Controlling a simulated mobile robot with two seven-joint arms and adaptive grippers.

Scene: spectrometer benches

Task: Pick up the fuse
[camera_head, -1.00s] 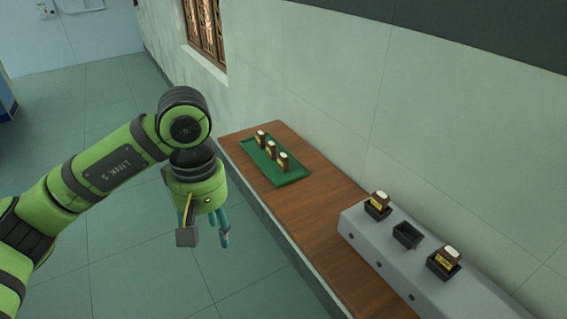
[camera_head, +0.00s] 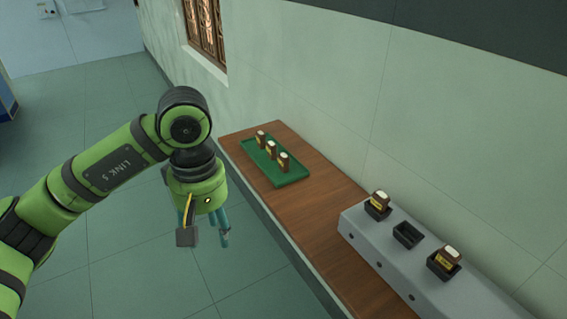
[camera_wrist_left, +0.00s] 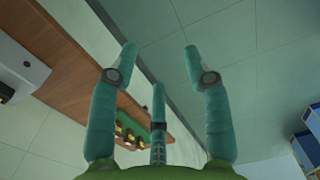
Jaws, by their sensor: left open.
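Three small brown fuses with white tops and yellow labels stand in a row on a green tray (camera_head: 293,178): a far one (camera_head: 261,139), a middle one (camera_head: 271,150) and a near one (camera_head: 283,162). Two similar fuses sit in dark sockets on a grey unit: one (camera_head: 381,201) at the left and one (camera_head: 448,258) at the right. The socket (camera_head: 408,235) between them is empty. My left gripper (camera_head: 222,240) hangs over the floor, left of the bench and apart from the fuses. In the left wrist view its teal fingers (camera_wrist_left: 160,70) are spread and empty. My right gripper is not in view.
The wooden bench (camera_head: 310,215) runs along the pale wall. The grey unit (camera_head: 385,265) takes up its near end. Bare wood lies between tray and unit. The floor left of the bench is clear. Blue boxes (camera_wrist_left: 308,150) show at the right in the left wrist view.

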